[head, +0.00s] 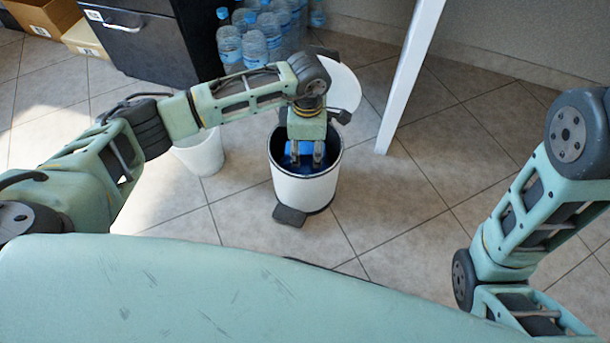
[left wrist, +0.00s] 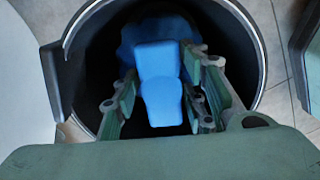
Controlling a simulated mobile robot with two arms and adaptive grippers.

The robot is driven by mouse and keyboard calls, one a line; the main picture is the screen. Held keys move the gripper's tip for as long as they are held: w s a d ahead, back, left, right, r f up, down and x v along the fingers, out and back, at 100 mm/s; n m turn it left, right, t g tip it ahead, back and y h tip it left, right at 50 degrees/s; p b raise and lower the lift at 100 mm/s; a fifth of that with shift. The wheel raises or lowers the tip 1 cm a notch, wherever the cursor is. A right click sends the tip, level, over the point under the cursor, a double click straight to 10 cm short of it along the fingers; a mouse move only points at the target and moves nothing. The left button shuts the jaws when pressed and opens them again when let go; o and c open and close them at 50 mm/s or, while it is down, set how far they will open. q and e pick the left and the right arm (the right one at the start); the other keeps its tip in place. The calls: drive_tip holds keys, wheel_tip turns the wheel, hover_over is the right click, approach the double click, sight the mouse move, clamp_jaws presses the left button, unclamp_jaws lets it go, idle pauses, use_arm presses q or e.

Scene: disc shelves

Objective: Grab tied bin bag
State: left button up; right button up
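A white pedal bin (head: 304,187) with a dark rim stands on the floor, its round white lid (head: 345,88) swung open behind it. The blue tied bin bag (head: 300,148) is inside the bin. In the left wrist view the bag's blue neck (left wrist: 160,85) rises between my left gripper's fingers. My left gripper (head: 304,160) points down into the bin mouth. Its fingers are apart, one on each side of the bag, with dark gaps showing beside the blue. The bag's lower part is hidden in the dark bin. My right gripper is out of view; only my right arm shows.
A white bucket (head: 200,152) stands left of the bin, under my left arm. A white table leg (head: 408,80) stands to the right. Several water bottles (head: 255,40), a dark cabinet (head: 135,38) and cardboard boxes (head: 45,15) are at the back. The tiled floor on the right is clear.

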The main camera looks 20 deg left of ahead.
use_arm(q)
clamp_jaws()
idle(0.4)
idle(0.4)
